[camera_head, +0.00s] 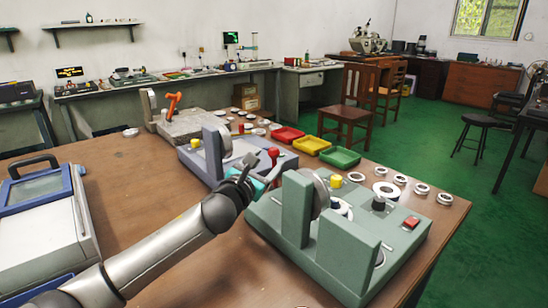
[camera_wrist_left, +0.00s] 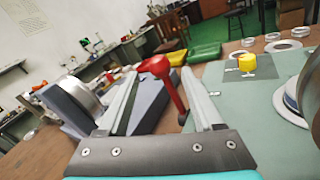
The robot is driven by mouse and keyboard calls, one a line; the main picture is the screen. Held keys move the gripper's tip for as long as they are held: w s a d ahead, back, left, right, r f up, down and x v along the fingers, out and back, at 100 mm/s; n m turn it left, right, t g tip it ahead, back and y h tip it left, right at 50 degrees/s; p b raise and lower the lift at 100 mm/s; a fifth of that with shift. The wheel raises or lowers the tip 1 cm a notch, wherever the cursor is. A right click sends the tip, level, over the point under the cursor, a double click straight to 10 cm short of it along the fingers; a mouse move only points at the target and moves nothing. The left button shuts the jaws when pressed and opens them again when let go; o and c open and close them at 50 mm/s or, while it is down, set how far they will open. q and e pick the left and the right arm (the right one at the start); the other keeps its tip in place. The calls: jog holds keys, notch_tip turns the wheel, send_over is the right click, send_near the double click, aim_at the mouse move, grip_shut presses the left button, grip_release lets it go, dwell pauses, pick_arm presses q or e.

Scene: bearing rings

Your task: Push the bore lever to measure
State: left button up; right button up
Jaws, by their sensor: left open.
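A red lever with a round knob (camera_head: 273,153) stands on the blue-grey measuring fixture (camera_head: 212,163) in the middle of the table. My left gripper (camera_head: 254,168) is just to the left of the lever in the head view. In the left wrist view the red lever (camera_wrist_left: 158,68) shows between the two open fingers of my left gripper (camera_wrist_left: 160,84), near their tips. I cannot tell whether a finger touches it. My right gripper is not in view.
A green fixture (camera_head: 330,243) with a yellow knob and red button stands close on the right. A grey fixture with an orange lever (camera_head: 173,103) stands behind. Red, yellow and green trays (camera_head: 340,157) and several metal rings lie along the far edge. A blue-grey case (camera_head: 42,215) is at left.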

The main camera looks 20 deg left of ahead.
aim_at(271, 156)
pick_arm(q)
jog(key=w+b, duration=0.1)
jog(key=w, duration=0.3)
jog(key=shift+d, duration=0.2)
jog(key=shift+w+d, duration=0.1)
jog(key=shift+w, duration=0.55)
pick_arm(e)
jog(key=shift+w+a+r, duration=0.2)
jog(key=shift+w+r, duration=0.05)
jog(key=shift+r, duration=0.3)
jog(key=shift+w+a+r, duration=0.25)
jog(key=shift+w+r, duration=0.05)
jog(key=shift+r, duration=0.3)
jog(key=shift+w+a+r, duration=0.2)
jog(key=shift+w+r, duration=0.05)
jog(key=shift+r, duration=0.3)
pick_arm(q)
jog(key=shift+c, duration=0.3)
grip_shut()
